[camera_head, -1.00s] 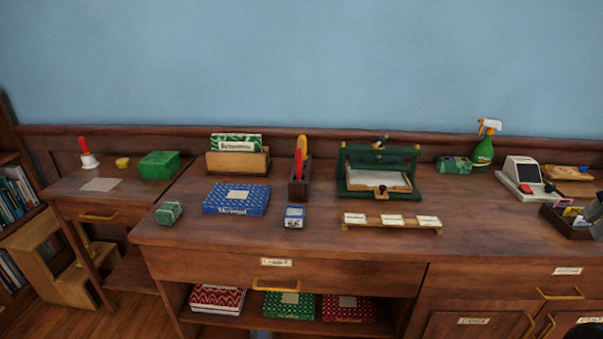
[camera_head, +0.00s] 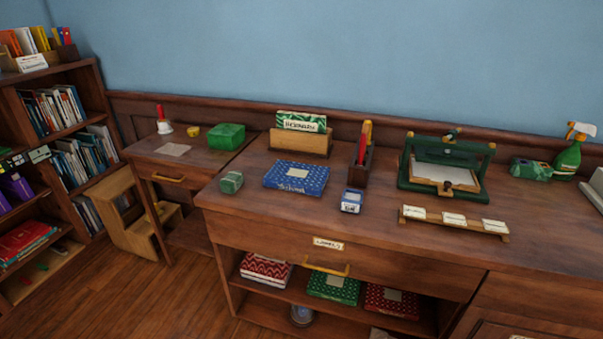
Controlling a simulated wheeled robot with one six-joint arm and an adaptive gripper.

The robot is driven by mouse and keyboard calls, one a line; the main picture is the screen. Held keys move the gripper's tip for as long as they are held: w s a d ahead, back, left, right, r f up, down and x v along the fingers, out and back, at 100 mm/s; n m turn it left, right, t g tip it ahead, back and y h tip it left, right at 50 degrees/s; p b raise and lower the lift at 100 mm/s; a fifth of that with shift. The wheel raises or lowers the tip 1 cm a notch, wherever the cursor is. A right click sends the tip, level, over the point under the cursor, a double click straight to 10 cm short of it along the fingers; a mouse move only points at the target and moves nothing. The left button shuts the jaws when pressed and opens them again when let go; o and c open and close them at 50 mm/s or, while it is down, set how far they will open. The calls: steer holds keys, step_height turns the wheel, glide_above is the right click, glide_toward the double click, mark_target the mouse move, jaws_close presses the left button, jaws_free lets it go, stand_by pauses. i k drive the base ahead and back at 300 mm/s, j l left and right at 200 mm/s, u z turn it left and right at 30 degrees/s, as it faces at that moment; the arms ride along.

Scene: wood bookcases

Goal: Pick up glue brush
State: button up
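I cannot make out a glue brush for certain. A narrow dark wooden holder (camera_head: 358,175) on the long desk has upright red and yellow items (camera_head: 364,140) in it; they are too small to name. A red-handled item with a white, flared base (camera_head: 165,128) stands on the small side table (camera_head: 150,155) at the left. A small yellow round item (camera_head: 193,131) lies to its right. My gripper is not in view.
The long desk (camera_head: 400,245) holds a blue box (camera_head: 296,177), a green press (camera_head: 445,165), a card rack (camera_head: 455,222) and a spray bottle (camera_head: 570,155). A bookcase (camera_head: 85,85) and a wooden step stool (camera_head: 130,215) stand left. The floor (camera_head: 160,295) before them is clear.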

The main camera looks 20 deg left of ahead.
mark_target(363, 138)
steer(key=i+j, duration=0.2)
steer(key=j, duration=0.2)
steer(key=i+j+u, duration=0.15)
steer(key=j, duration=0.25)
steer(key=i+j, duration=0.25)
steer(key=i+j+u, duration=0.1)
steer(key=j, duration=0.4)
steer(key=i, duration=0.1)
